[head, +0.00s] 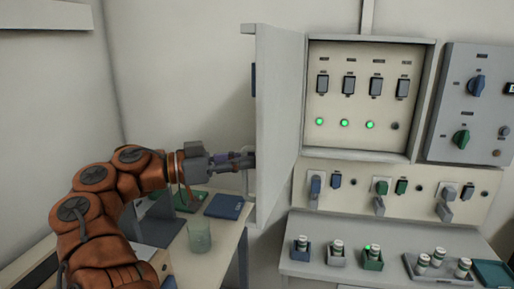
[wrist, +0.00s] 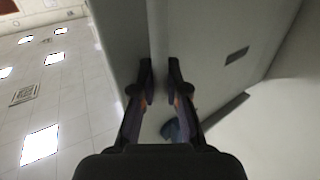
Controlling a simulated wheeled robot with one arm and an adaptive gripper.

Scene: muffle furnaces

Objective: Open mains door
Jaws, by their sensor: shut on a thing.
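The mains door (head: 280,110) is a tall pale grey panel. It stands wide open, swung out toward me on the left of the cabinet (head: 362,133), whose inside with dark switches is exposed. My gripper (head: 250,161) is at the door's outer side, below mid-height, and shut on part of the door. In the wrist view the two dark fingers (wrist: 160,82) reach the pale door (wrist: 212,35) from both sides of a narrow strip. Whether they hold a handle or an edge is hard to tell.
A control box (head: 478,105) with blue and green knobs is right of the cabinet. A lower switch panel (head: 335,207) and a bench with several small cylinders are below. A glass beaker (head: 199,237) and a blue pad (head: 225,206) are on the left table, under my arm.

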